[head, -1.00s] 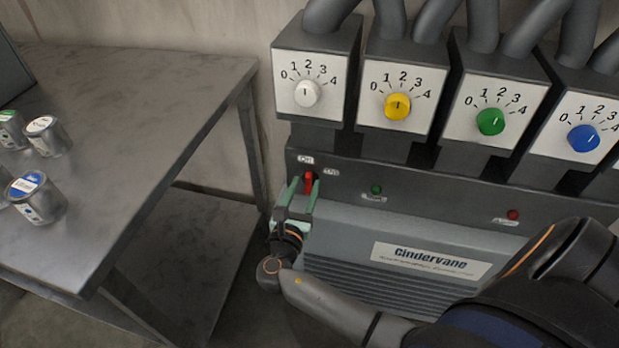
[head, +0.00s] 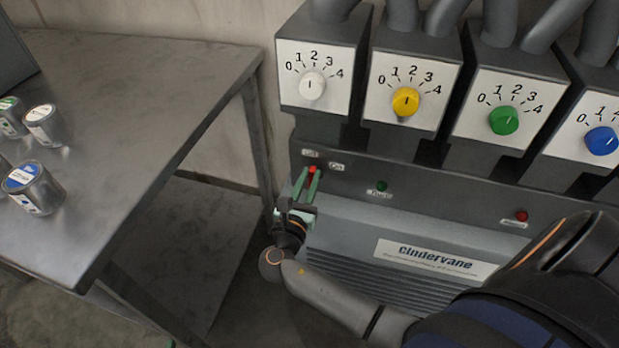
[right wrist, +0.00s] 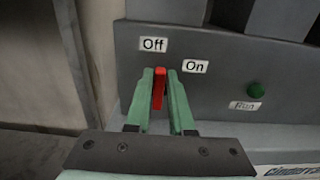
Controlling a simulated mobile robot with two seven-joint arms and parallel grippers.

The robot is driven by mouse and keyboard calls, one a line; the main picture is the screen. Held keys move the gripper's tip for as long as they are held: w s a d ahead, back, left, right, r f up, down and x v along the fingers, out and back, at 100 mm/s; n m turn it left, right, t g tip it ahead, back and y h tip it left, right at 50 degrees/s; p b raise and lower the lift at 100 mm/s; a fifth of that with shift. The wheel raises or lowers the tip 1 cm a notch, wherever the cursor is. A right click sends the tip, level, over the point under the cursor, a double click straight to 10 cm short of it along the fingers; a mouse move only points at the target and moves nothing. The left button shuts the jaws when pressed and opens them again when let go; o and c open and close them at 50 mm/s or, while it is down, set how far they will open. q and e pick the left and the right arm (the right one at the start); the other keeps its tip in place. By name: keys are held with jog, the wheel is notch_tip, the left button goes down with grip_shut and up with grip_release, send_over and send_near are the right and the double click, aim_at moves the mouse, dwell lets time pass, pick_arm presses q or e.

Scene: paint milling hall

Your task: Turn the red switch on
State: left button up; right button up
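The red switch (head: 312,169) sits on the grey front panel of the machine, below the white dial. In the right wrist view the red lever (right wrist: 159,87) stands upright, pointing toward the "Off" label (right wrist: 154,44). The "On" label (right wrist: 195,66) is to its right. My right gripper (head: 308,183) is at the switch, its green fingers on either side of the lever. Only a small green tip, seemingly of my left gripper (head: 170,343), shows at the bottom edge.
Right of the switch are a green "Run" lamp (head: 381,186) and a red lamp (head: 521,216). Above are the white (head: 312,85), yellow (head: 405,101), green (head: 503,121) and blue (head: 601,140) dials. A metal table (head: 150,110) with several paint cans stands at left.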

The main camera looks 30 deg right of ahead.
grip_shut()
